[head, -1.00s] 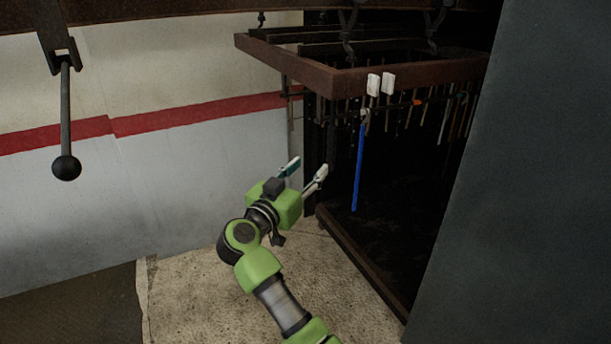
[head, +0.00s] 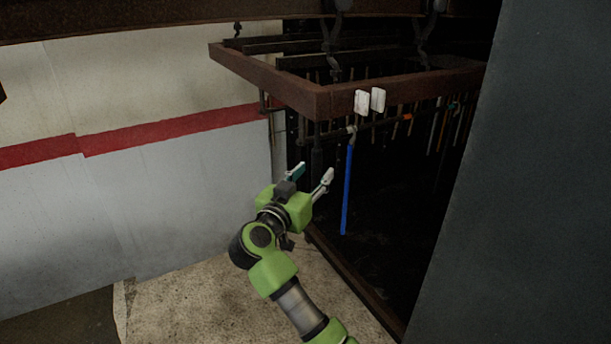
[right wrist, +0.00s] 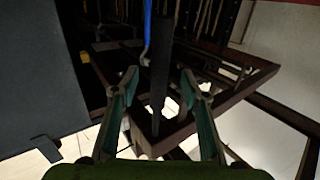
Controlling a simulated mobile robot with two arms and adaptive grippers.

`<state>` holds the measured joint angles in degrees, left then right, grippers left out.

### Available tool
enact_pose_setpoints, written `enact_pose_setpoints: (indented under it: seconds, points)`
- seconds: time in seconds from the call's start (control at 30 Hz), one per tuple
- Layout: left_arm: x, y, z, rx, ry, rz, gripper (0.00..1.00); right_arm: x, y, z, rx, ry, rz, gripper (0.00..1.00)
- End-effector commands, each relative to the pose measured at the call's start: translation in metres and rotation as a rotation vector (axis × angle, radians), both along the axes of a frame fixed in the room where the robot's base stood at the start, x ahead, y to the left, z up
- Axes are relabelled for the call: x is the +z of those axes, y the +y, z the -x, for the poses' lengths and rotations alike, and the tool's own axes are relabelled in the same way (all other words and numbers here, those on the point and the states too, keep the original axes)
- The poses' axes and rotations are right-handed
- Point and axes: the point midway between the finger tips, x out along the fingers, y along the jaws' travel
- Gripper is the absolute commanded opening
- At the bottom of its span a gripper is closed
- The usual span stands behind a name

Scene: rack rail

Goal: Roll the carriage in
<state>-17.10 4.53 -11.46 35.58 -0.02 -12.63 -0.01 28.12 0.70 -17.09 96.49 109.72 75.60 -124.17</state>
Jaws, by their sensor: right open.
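The carriage (head: 265,80) is a rusty brown rectangular frame hung by hooks from an overhead rail. It stands partly inside the dark opening, with its near corner towards me. A dark upright bar (head: 316,150) hangs below that corner. My right gripper (head: 314,171) is open just below and beside this bar in the head view. In the right wrist view the dark bar (right wrist: 161,60) shows between the two spread fingers, and the carriage frame (right wrist: 230,98) lies beyond them. I cannot tell whether the fingers touch the bar. My left gripper is not in view.
A curved rusty rail (head: 130,18) runs overhead. Two white blocks (head: 362,102) and a blue rod (head: 347,190) hang at the frame's near side, with several tools behind. A dark grey panel (head: 490,200) stands right of the opening. The pale floor (head: 200,300) at left is clear.

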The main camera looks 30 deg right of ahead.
Motion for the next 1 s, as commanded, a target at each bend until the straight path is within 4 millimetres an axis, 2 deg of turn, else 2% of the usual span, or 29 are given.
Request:
enact_pose_setpoints:
  seconds: [0.1, 0.27, 0.57, 0.93, 1.0]
  points:
    - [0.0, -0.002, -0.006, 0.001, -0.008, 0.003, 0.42, -0.001, 0.0, -0.001, 0.001, 0.001, -0.002, 0.42]
    - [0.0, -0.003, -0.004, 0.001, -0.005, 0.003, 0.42, 0.0, -0.004, -0.005, 0.0, 0.001, -0.001, 0.42]
    - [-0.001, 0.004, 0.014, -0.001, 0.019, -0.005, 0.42, -0.001, -0.017, -0.014, 0.0, 0.001, 0.0, 0.42]
    - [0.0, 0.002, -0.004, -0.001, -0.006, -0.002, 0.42, -0.001, -0.021, -0.017, 0.001, 0.001, -0.001, 0.42]
    - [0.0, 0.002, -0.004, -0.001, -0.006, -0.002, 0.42, -0.001, -0.021, -0.017, 0.001, 0.001, -0.001, 0.23]
